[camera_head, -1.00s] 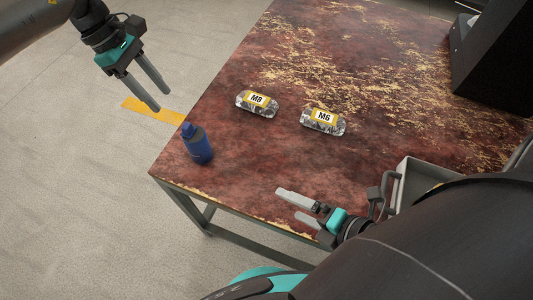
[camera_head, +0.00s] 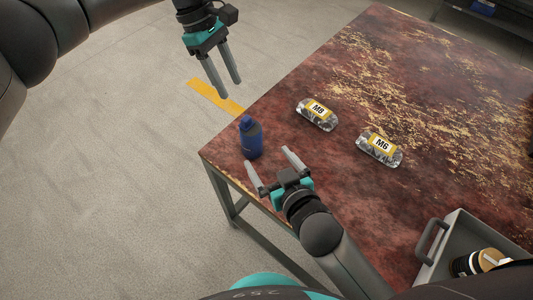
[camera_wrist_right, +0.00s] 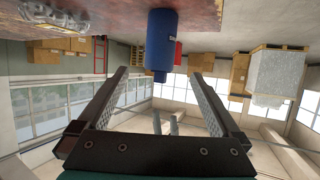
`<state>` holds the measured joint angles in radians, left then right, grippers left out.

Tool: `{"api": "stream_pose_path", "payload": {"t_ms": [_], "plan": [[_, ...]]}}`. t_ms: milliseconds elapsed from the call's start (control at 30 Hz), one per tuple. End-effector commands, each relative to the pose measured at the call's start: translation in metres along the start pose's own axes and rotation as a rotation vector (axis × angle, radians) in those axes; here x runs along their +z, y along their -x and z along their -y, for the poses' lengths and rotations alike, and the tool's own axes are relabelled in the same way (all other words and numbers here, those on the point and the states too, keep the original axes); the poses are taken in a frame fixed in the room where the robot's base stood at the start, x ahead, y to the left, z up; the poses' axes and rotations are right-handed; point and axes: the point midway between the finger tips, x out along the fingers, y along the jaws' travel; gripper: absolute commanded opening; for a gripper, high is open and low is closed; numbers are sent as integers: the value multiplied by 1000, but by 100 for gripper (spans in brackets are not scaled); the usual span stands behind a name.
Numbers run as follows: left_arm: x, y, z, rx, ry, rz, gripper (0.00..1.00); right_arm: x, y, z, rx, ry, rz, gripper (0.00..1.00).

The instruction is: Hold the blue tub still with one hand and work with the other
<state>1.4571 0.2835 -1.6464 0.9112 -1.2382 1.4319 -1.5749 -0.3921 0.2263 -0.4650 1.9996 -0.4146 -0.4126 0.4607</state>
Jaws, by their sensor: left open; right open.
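The blue tub (camera_head: 251,140) is a small bottle-like container with a dark cap, standing upright near the left corner of the table. It also shows in the right wrist view (camera_wrist_right: 160,38), upside down there, ahead of and between the open fingers. My right gripper (camera_head: 271,158) is open, with its fingertips just in front of the tub; I cannot tell whether they touch it. My left gripper (camera_head: 232,88) is open and empty, pointing down beyond the table's left edge, above and left of the tub. Its fingers show faintly in the right wrist view.
Two clear packs of hardware labelled M8 (camera_head: 317,114) and M6 (camera_head: 380,149) lie on the worn red table (camera_head: 330,190). A grey bin (camera_head: 464,226) with a handle sits at the lower right, holding a dark and tan roll. Left of the table is open floor.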

Motion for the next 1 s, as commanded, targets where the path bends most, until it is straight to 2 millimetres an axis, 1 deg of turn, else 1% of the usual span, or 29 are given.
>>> {"api": "stream_pose_path", "payload": {"t_ms": [167, 600, 1000], "plan": [[0, 0, 0, 0, 0, 0, 50, -1, -14, 0, 0, -11, -3, 100], [0, 0, 0, 0, 0, 0, 50, -2, -81, 0, 0, -7, -2, 100], [0, 0, 0, 0, 0, 0, 50, -1, -131, 0, 0, -6, -1, 100]]}}
